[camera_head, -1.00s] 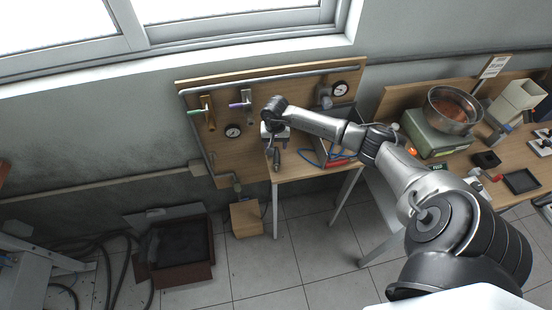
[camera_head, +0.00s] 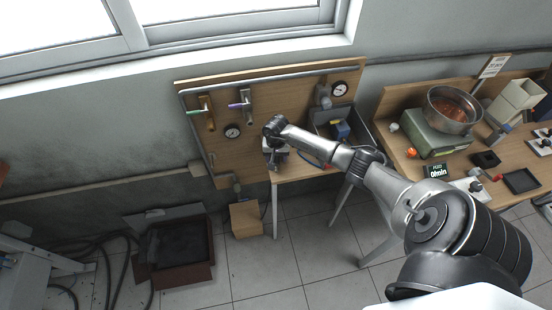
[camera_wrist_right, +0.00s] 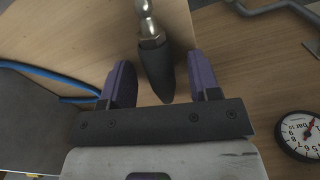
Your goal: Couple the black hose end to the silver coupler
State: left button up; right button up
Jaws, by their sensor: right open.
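The black hose end (camera_wrist_right: 158,68) shows in the right wrist view, a black tapered sleeve with a shiny silver fitting at its top. My right gripper (camera_wrist_right: 162,84) is open, with one purple finger on each side of the sleeve and visible gaps to both. In the head view my right gripper (camera_head: 275,163) is low in front of the board, and the hose end cannot be made out there. The silver coupler (camera_head: 246,104), with a purple lever, is on the wooden board above and left of the gripper. My left gripper is not in view.
A brass coupler (camera_head: 209,118) with a green lever is left of the silver one. A gauge (camera_head: 232,131) sits below them; another gauge (camera_wrist_right: 299,134) shows in the wrist view. A grey tray (camera_head: 335,120) with a blue item is right of my gripper.

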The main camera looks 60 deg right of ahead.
jog(key=shift+c, duration=0.4)
grip_shut()
jog(key=shift+r, duration=0.15)
